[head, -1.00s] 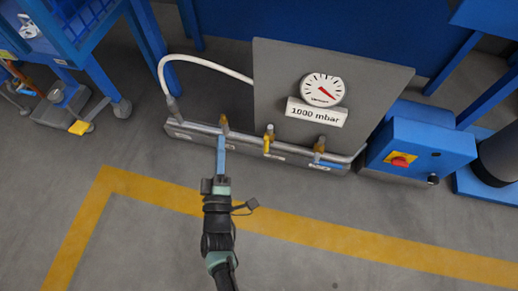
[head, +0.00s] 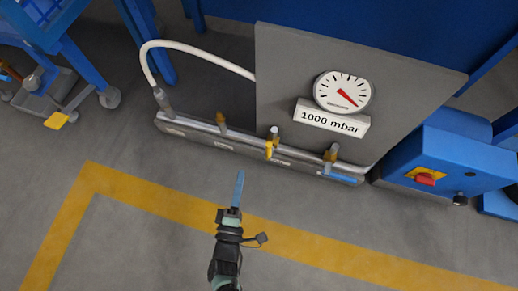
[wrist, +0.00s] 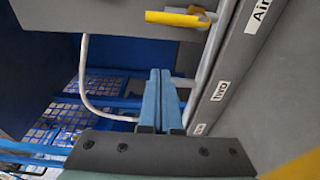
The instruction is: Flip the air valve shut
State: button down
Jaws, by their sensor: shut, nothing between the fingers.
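A grey manifold (head: 190,138) lies on the floor with several valves along its pipe. A yellow valve handle (head: 269,149) sits on the middle valve and points out across the pipe; it also shows at the top of the wrist view (wrist: 180,18). An "Air" label (wrist: 262,12) is on the manifold on the same side as that handle; I cannot tell for sure which valve it marks. The left valve (head: 221,122) is brass-coloured, with no clear handle showing. A blue handle (head: 342,179) lies along the manifold by the right valve. My gripper (head: 239,173) is shut and empty, in front of the manifold, apart from it.
A grey panel with a gauge (head: 343,92) and a "1000 mbar" sign stands behind the manifold. A white hose (head: 190,44) rises from its left end. A blue box with a red switch (head: 425,179) stands at right. Floor in front is clear.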

aim_at(269, 148)
jog(key=w+d+b, duration=0.5)
jog(key=w, duration=0.3)
jog(key=shift+b, duration=0.4)
jog(key=shift+s+d, duration=0.1)
jog(key=shift+d, duration=0.1)
